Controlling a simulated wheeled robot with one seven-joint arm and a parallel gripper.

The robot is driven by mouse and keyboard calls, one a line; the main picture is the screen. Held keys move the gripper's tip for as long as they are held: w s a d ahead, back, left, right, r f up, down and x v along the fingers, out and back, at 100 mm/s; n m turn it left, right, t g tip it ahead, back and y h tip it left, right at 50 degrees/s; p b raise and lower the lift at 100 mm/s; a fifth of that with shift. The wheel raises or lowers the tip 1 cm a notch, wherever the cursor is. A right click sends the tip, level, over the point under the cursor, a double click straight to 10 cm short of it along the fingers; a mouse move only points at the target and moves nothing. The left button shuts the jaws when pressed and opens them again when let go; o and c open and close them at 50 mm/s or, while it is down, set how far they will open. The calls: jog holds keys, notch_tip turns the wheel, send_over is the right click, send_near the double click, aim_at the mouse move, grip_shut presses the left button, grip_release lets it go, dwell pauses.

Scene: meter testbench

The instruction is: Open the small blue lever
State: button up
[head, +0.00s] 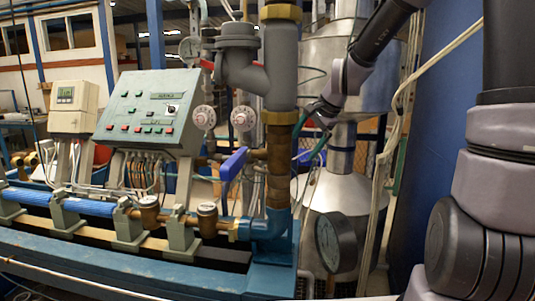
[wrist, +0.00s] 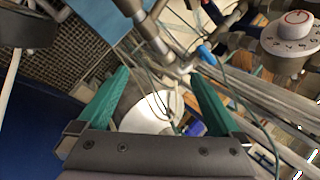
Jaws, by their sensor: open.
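In the wrist view my gripper (wrist: 160,80) is open, with its two green fingers spread and nothing visible between them but background pipes and a white round surface. In the head view my gripper (head: 308,138) is beside the thick vertical pipe, in front of the metal tank. A small blue piece (wrist: 205,53), perhaps the small blue lever, shows beyond the right fingertip on a thin metal pipe, apart from the finger. In the head view a larger blue lever (head: 233,164) stands tilted on the brass pipe left of the thick pipe. The small lever is not clear there.
The thick grey and brass pipe (head: 280,75) stands close left of my gripper. A white numbered dial (wrist: 290,35) is at the wrist view's upper right. A round gauge (head: 336,242) sits low at right. The green control box (head: 147,109) is further left.

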jog(key=w+a+m+y, duration=0.1)
jog(key=w+m, duration=0.1)
jog(key=w, duration=0.1)
jog(key=w+a+f+m+y, duration=0.1)
jog(key=w+a+m, duration=0.1)
jog(key=w, duration=0.1)
jog(key=w+a+f+m+t+y, duration=0.1)
jog(key=w+m+y, duration=0.1)
jog(key=w, duration=0.1)
jog(key=shift+w+a, duration=0.15)
jog(key=shift+w, duration=0.15)
jog(key=shift+w+a+r+m, duration=0.1)
jog(key=shift+w+r+m, duration=0.05)
jog(key=shift+w+m, duration=0.35)
jog(key=x, duration=1)
jog(key=shift+w+a, duration=0.15)
jog(key=shift+w, duration=0.1)
jog(key=c, duration=1.2)
